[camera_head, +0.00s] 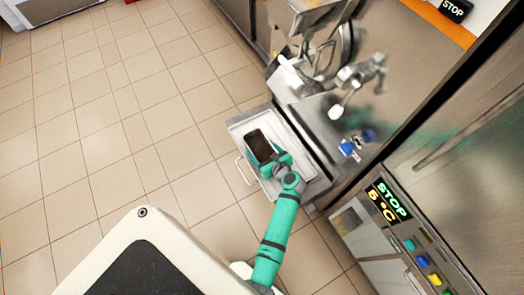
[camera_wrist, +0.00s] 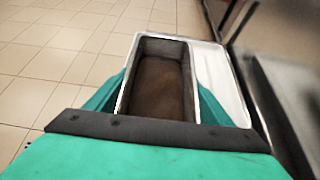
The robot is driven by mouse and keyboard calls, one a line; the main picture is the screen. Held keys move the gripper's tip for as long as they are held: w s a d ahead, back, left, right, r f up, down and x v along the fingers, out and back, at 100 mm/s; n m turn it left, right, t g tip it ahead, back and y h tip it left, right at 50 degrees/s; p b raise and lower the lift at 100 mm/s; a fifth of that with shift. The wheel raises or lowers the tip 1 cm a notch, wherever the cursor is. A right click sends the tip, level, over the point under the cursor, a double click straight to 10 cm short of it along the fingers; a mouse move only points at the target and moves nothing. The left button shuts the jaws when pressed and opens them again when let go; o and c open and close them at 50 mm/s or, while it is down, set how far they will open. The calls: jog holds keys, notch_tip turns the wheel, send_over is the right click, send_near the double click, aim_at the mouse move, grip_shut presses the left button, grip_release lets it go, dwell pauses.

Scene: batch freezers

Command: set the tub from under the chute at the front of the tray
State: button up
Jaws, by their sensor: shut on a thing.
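The tub (camera_head: 259,146) is a long, narrow metal container with brown contents. It is on or just above the white tray (camera_head: 239,130), toward the tray's left side in the head view; I cannot tell whether it touches the tray. In the wrist view the tub (camera_wrist: 190,48) is upright between my fingers, with the tray (camera_wrist: 222,75) to its right. My gripper (camera_head: 272,163) is shut on the tub at its near end. In the wrist view my gripper (camera_wrist: 160,105) has a green finger on each side of it. The tub's lower part is hidden.
The batch freezer (camera_head: 325,115), with its chute and handles, stands right of the tray. A second machine with a lit STOP panel (camera_head: 390,200) is at lower right. A wire handle (camera_head: 243,170) sticks out from the tray's left side. Tiled floor (camera_head: 110,110) is clear on the left.

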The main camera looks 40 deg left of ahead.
jog(key=shift+f, duration=0.15)
jog(key=shift+f, duration=0.1)
jog(key=o, duration=1.4)
jog(key=shift+f, duration=0.1)
jog(key=v, duration=1.2)
